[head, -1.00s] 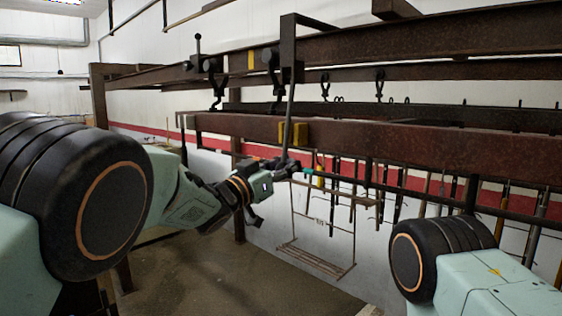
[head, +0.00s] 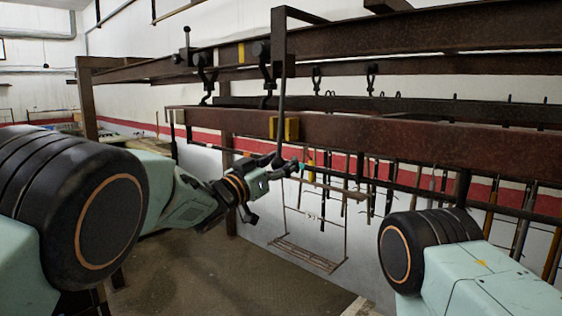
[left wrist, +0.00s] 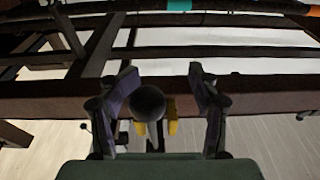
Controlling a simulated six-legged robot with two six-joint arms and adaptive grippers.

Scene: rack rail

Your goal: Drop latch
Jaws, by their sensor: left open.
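A dark upright latch rod (head: 282,98) hangs from a bracket on the upper rusty rail, in the middle of the head view. It passes in front of the lower beam beside a yellow block (head: 291,128). My left gripper (head: 283,164) is at the rod's lower end, just below that beam. In the left wrist view its two fingers (left wrist: 163,88) stand apart, with a dark round knob (left wrist: 148,103) between them, nearer the left finger. Yellow pieces (left wrist: 172,116) show behind the knob. I cannot tell whether the fingers touch it. My right gripper is not in view.
Rusty beams (head: 400,136) cross the scene above and beside my left arm. Black hooks (head: 206,78) hang from the upper rail. A hanging wire rack (head: 305,255) and several dark bars (head: 390,188) are behind. The floor (head: 190,275) below is clear.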

